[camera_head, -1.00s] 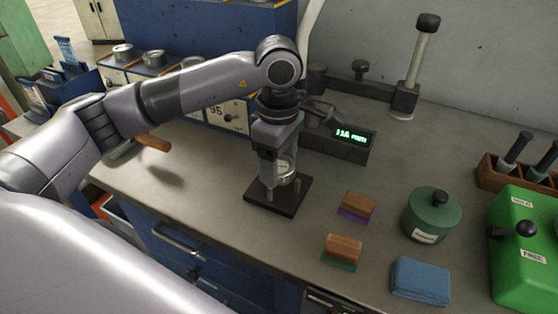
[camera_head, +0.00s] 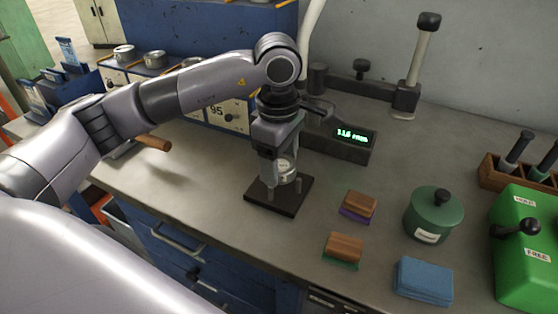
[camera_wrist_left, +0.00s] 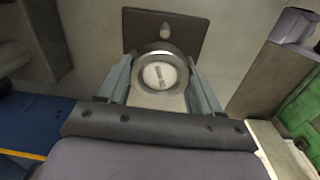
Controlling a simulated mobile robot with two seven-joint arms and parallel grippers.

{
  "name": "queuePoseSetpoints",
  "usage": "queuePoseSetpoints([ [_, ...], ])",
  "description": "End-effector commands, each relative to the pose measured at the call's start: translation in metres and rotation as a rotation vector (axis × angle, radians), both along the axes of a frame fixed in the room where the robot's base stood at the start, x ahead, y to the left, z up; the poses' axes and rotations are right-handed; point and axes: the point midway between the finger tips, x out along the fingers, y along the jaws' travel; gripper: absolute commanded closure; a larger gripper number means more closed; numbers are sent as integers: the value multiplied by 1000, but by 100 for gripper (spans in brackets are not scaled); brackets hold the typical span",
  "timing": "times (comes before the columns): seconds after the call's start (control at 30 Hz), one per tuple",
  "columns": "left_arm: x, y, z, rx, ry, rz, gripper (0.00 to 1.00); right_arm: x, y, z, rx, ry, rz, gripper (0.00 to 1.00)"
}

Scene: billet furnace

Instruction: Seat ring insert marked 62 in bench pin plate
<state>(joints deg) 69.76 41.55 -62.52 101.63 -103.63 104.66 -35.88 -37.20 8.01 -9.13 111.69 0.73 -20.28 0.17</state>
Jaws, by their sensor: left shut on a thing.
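My left gripper (camera_head: 279,178) is shut on a metal ring insert (camera_head: 287,172) and holds it at the dark pin plate (camera_head: 262,203) on the bench. Pins stand up from the plate. In the left wrist view, the ring insert (camera_wrist_left: 160,75) sits between the two fingers (camera_wrist_left: 158,84), its pale round face toward the camera. A dark mark on that face is too blurred to read. The pin plate (camera_wrist_left: 190,32) shows beyond it. I cannot tell whether the ring touches the plate or pins. My right gripper is not in view.
A digital readout (camera_head: 345,140) stands behind the plate. Two wooden-topped blocks (camera_head: 344,246), a green lidded pot (camera_head: 433,216), a blue pad (camera_head: 423,281) and a green box (camera_head: 525,245) lie to the right. More rings (camera_head: 155,59) stand on the drawer cabinet. The bench front left is clear.

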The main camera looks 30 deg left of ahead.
Motion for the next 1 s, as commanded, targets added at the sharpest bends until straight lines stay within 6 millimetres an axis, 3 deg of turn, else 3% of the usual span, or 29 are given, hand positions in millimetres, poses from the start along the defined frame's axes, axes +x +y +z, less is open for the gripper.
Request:
queuePoseSetpoints([
  [0.03,-5,-1,-25,10,31,2,89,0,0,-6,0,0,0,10],
  [0.1,-5,-1,-27,10,31,3,89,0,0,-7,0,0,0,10],
  [0.13,-5,-1,-26,10,31,3,29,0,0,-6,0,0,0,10],
  [0.17,-5,-1,-26,10,31,3,25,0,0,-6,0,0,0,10],
  [0.63,-6,-2,-26,9,35,2,25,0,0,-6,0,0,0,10],
  [1.0,-8,-3,3,7,38,-3,25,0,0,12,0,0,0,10],
])
